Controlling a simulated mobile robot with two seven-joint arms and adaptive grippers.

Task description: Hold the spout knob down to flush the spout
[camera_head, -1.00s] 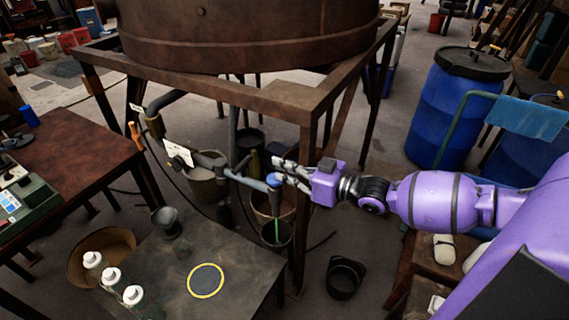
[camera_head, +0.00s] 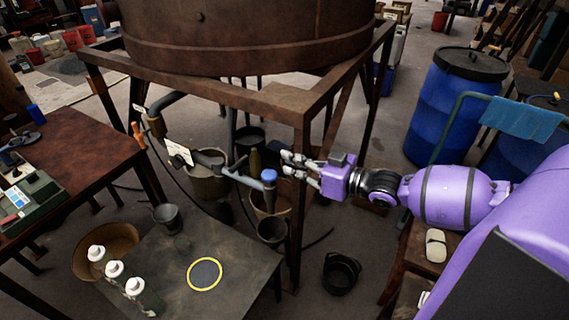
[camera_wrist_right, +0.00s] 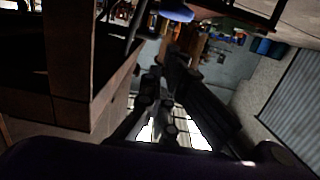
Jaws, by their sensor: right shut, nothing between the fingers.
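The spout pipe (camera_head: 242,179) runs out from under the big rusty vat (camera_head: 240,40). The blue spout knob (camera_head: 269,175) sits on top of its end. No liquid stream shows below the spout. A small dark bucket (camera_head: 272,231) is under it. My right gripper (camera_head: 286,164) is shut and empty, just right of and slightly above the knob, apparently apart from it. My left gripper is out of view.
A rusty frame post (camera_head: 299,210) stands close by my right wrist. A low table (camera_head: 235,255) with a yellow ring and white-capped bottles is in front. Blue barrels (camera_head: 450,110) stand at right, a black bucket (camera_head: 340,273) on the floor.

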